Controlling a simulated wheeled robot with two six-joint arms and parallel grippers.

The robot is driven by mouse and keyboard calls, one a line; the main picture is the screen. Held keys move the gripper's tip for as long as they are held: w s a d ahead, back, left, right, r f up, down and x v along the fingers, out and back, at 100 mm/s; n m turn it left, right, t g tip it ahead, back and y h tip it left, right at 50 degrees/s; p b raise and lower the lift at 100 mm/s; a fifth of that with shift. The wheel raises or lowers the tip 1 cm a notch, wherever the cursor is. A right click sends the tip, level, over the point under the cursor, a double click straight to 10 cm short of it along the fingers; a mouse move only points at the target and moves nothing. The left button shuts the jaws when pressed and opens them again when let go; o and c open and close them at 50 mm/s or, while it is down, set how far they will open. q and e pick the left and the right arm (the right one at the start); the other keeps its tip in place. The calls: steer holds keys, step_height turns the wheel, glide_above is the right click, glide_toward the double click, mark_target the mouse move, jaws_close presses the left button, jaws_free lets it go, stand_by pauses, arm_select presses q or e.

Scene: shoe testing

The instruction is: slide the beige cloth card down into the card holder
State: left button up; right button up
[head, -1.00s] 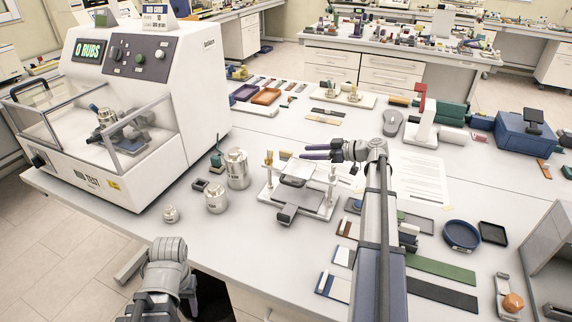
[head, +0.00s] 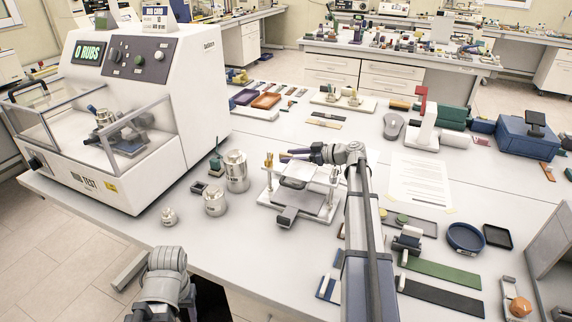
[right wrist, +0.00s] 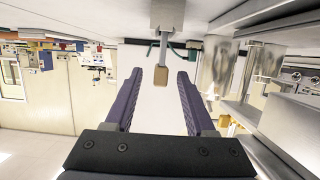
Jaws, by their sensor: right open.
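My right gripper (head: 284,155) points left above the back of a white stand (head: 320,213) with posts and a grey clamp in the middle of the table. Its two dark fingers are apart in the right wrist view (right wrist: 159,74), and nothing is clearly held. A small tan-beige piece (right wrist: 160,79) shows between and beyond the fingertips, in line with a grey post. Whether it is the cloth card or a knob, I cannot tell. In the head view a tan piece (head: 268,159) is just left of the fingertips. I cannot make out the card holder for certain. My left gripper's fingers are not visible.
Metal canisters (head: 236,172) stand left of the white stand. The white rubbing machine (head: 178,90) fills the left of the table. Strips, trays and a blue round dish (head: 464,238) lie at the right. A paper sheet (head: 420,180) lies behind my right arm.

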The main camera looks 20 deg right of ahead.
steer(key=shift+w+a+f, duration=0.1)
steer(key=shift+w+a, duration=0.2)
jaws_close()
stand_by(0.4)
